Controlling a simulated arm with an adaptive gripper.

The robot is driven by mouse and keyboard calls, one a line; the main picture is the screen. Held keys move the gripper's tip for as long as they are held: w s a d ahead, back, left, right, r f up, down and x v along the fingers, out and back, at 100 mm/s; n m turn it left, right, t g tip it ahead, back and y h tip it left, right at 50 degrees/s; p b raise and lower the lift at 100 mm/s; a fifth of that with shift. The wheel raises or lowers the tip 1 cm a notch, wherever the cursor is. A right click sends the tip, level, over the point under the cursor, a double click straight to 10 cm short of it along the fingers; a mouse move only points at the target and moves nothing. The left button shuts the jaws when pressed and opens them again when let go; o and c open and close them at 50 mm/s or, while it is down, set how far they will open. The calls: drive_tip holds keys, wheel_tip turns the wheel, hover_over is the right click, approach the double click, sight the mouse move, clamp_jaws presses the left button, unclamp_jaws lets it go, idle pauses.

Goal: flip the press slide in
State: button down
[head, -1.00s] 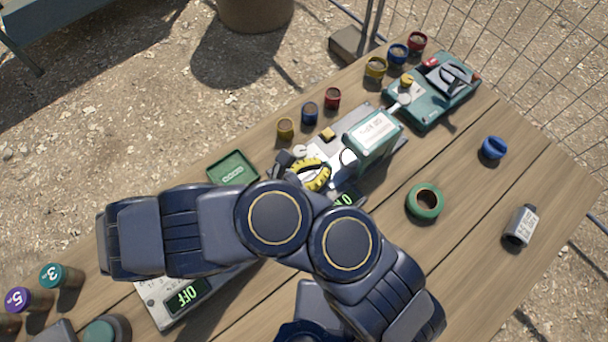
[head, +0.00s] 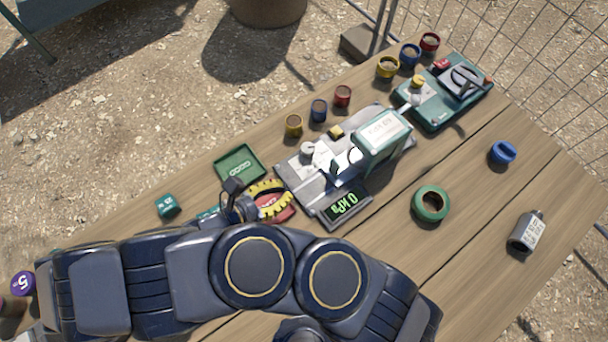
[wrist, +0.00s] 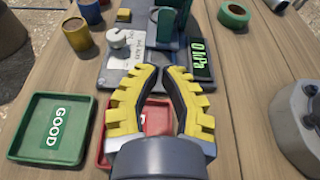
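The press is a grey base plate (head: 288,172) with a pale teal labelled housing (head: 383,138) and a display (head: 346,204) reading 0 with a pressure unit. A pale part (head: 346,163) stands at the housing's left side; I cannot tell whether it is the slide. In the wrist view the press's teal upright (wrist: 165,25) and display (wrist: 202,60) are ahead of the fingers. My gripper (head: 283,196) has yellow ridged fingers, apart and empty. It is above the red tray, left of the press; the wrist view shows it too (wrist: 163,69).
A green tray (head: 239,147) and a red tray (wrist: 102,150) lie left of the press. Several coloured pots, one yellow (head: 293,126), line the back edge. A teal device (head: 440,105) is behind.

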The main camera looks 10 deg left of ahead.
drive_tip(key=shift+v, duration=1.35)
drive_tip(key=w+d+r+m+g, duration=0.4)
drive_tip(key=d+r+m+g, duration=0.7)
drive_tip(key=d+r+m, duration=0.35)
drive_tip(key=s+d+r+m+y, duration=0.3)
drive_tip(key=s+m+y, duration=0.2)
drive_tip(key=m, duration=0.1)
drive_tip(key=s+d+r+m+g+y, duration=0.1)
drive_tip(key=s+d+r+m+y, duration=0.1)
drive_tip(key=s+r+m+y, duration=0.2)
drive_tip(key=shift+s+d+r+m+y, duration=0.3)
drive_tip(key=shift+s+m+y, duration=0.4)
drive_tip(key=shift+s+m, duration=0.55)
drive_tip(key=shift+f, duration=0.1)
